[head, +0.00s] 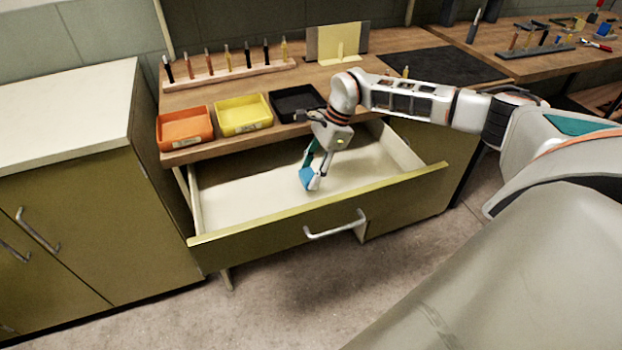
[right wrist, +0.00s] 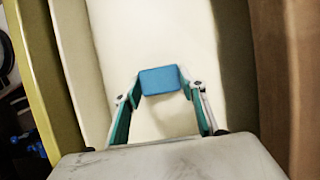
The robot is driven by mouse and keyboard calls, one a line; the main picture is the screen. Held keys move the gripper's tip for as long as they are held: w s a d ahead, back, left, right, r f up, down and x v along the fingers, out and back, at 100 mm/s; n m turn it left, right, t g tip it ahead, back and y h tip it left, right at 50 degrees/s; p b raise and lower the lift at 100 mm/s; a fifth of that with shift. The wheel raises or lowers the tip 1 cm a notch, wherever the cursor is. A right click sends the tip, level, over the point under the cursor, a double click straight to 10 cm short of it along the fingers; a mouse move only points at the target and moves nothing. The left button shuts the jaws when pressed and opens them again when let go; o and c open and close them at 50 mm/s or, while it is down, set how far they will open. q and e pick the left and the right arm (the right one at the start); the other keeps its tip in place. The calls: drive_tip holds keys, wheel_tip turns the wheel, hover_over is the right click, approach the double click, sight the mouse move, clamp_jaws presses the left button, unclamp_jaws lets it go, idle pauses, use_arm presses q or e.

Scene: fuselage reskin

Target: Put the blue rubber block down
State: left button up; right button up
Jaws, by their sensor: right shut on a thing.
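The blue rubber block (head: 306,176) is held in my right gripper (head: 314,180), over the inside of the open drawer (head: 260,196). In the right wrist view the blue block (right wrist: 161,80) sits between the two fingertips of the right gripper (right wrist: 160,88), with the pale drawer floor (right wrist: 150,35) behind it. The fingers are shut on the block's sides. I cannot tell whether the block touches the drawer floor. The drawer looks otherwise empty. My left gripper is not in view.
Orange (head: 185,128), yellow (head: 242,114) and black (head: 297,102) trays stand along the bench edge above the drawer. A wooden rack (head: 230,73) of several tools is behind them. The drawer's front panel (head: 320,207) has a metal handle (head: 335,229). A cabinet (head: 70,200) stands at left.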

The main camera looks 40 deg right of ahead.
wheel_tip(320, 180, down, 3)
drive_tip(key=shift+r, duration=0.15)
drive_tip(key=o, duration=1)
drive_tip(key=shift+d+r, duration=0.15)
drive_tip(key=shift+r, duration=0.15)
drive_tip(key=shift+p+v, duration=0.45)
drive_tip(key=shift+v, duration=5.3)
